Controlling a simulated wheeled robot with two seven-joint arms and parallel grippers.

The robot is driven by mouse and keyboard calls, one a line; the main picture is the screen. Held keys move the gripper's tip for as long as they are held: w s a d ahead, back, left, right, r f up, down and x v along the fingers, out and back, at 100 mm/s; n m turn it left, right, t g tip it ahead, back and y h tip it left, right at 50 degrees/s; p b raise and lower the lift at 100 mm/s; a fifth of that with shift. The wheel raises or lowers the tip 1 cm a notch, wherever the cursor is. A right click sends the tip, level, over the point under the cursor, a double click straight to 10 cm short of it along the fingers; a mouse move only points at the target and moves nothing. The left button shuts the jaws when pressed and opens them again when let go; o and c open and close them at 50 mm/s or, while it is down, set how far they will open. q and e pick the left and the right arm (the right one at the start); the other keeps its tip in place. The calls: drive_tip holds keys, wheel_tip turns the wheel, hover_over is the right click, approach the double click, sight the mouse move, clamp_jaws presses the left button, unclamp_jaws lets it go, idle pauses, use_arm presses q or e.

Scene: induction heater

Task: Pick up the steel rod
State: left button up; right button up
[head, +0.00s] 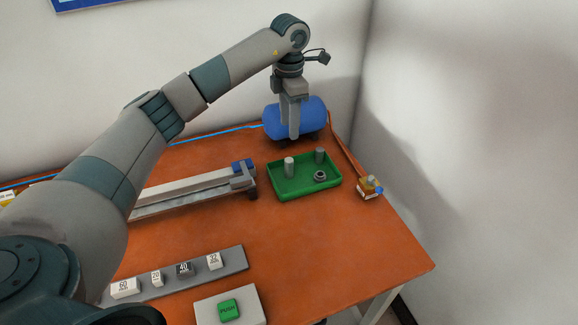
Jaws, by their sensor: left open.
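A green tray (306,193) sits at the back right of the table. In it stand two short upright grey cylinders: a lighter one (289,167) on the left and a darker one (320,156) at the back right. I cannot tell for sure which of them is the steel rod. A grey ring-shaped part (320,176) lies in the tray's right half. My left gripper (290,136) is open and points down above the tray's back edge, in front of the blue cylinder. It appears empty and apart from the parts. My right gripper is out of view.
A blue cylinder (313,119) lies behind the tray. A grey rail (195,194) with a blue end block is left of the tray. A small brass-coloured fitting (370,187) stands at right. Labelled blocks on a strip (232,262) and a green push button (229,310) are in front.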

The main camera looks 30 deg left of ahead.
use_arm(q)
drive_tip(key=p, duration=0.3)
hover_over(289, 160)
drive_tip(key=f, duration=0.8)
drive_tip(key=shift+w+f, duration=0.15)
drive_tip(key=shift+w, duration=0.15)
drive_tip(key=shift+f, duration=0.5)
drive_tip(key=shift+a, duration=0.1)
drive_tip(key=shift+f+p, duration=0.3)
drive_tip(key=shift+p, duration=0.25)
drive_tip(key=f, duration=0.1)
drive_tip(key=f+p, duration=0.2)
drive_tip(key=shift+s+f, duration=0.3)
drive_tip(key=shift+f, duration=0.5)
